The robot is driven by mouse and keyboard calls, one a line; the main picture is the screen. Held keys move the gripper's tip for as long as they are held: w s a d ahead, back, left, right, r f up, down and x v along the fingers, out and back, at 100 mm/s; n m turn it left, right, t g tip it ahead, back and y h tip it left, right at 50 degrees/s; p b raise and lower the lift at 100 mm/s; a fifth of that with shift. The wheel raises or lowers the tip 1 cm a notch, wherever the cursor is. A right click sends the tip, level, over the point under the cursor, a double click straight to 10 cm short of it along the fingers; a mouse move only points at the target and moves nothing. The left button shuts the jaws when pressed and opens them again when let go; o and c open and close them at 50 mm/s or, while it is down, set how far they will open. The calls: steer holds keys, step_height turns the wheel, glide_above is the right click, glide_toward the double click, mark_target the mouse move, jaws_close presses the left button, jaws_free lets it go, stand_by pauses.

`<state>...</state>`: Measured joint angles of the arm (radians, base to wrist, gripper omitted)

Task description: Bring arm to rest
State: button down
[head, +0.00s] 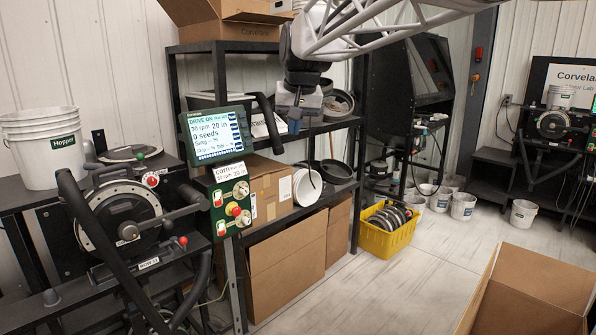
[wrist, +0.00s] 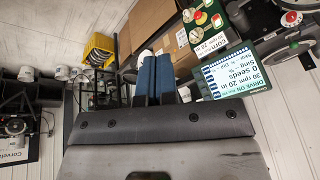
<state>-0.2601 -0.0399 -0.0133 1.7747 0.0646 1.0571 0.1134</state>
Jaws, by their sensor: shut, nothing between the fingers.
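My gripper (head: 294,126) hangs from my arm at the upper middle of the head view, in front of the black shelf. It points down and holds nothing. In the wrist view its two blue fingers (wrist: 154,82) are together, with no object between them. The seed meter (head: 125,215) stands on its stand at the left, apart from my gripper. Its monitor (head: 218,133) reads "DRIVE ON", 30 rpm, 20 in and 0 seeds. The green control box (head: 232,200) with knobs and a red button sits below the monitor.
A white hopper bucket (head: 42,148) stands at the far left. The black shelf (head: 225,48) holds cardboard boxes, bowls and a white bucket. A yellow crate (head: 386,240) with discs sits on the floor. An open cardboard box (head: 535,290) is at lower right. The middle floor is clear.

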steer(key=s+d+f, duration=0.6)
steer(key=s+f, duration=0.2)
steer(key=s, duration=0.4)
steer(key=s+d+f+m+h, duration=0.1)
steer(key=s+d+f, duration=0.6)
steer(key=s, duration=0.6)
steer(key=s+d+f+g+h, duration=0.1)
steer(key=s+d+f, duration=0.5)
steer(key=s+f, duration=0.4)
steer(key=s, duration=0.3)
steer(key=shift+s+d+m, duration=0.15)
steer(key=shift+d+m, duration=0.1)
steer(key=shift+m, duration=0.05)
